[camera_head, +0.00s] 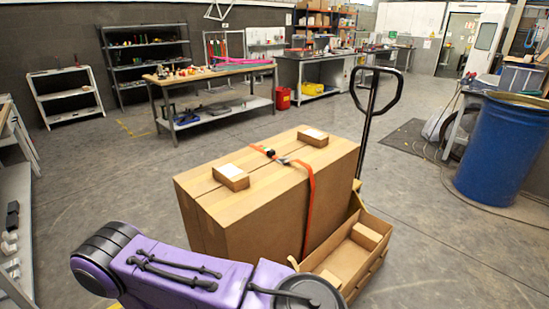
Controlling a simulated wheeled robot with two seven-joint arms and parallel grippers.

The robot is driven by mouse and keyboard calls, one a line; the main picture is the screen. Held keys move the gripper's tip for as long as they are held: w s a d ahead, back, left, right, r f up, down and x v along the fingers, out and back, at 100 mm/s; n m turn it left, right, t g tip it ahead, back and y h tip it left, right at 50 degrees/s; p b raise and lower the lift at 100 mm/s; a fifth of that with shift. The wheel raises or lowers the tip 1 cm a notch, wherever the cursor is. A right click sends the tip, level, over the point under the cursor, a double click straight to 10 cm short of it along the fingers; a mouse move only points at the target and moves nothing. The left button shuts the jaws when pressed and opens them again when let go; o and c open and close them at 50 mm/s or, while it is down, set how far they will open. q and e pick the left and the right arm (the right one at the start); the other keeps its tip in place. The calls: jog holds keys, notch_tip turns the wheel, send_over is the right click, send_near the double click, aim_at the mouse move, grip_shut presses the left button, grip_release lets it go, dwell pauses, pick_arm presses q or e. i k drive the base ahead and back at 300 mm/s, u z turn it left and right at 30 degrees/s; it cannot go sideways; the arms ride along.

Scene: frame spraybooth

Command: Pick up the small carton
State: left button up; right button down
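A large brown carton (270,210) stands in the middle, with an orange strap (309,205) over its top and down its side. A small carton (231,177) with a pale label lies on its top near the left end. Another small carton (313,137) with a white label lies on top near the far right corner. A third small box (366,236) sits in an open cardboard tray (338,262) at the right of the large carton. My purple arm crosses the bottom edge in front of the large carton. Neither gripper shows.
A pallet-truck handle (366,110) rises behind the large carton. A blue barrel (503,150) stands at the right. A workbench (212,75) and shelves (147,57) stand at the back left, with a red can (282,98) nearby. Floor is clear right of the tray.

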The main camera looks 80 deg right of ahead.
aim_at(234, 178)
jog(key=z, duration=0.1)
jog(key=i, duration=1.95)
jog(key=z, duration=4.3)
jog(key=k, duration=0.35)
jog(key=u, duration=0.5)
jog(key=i, duration=0.3)
jog(key=z, duration=0.05)
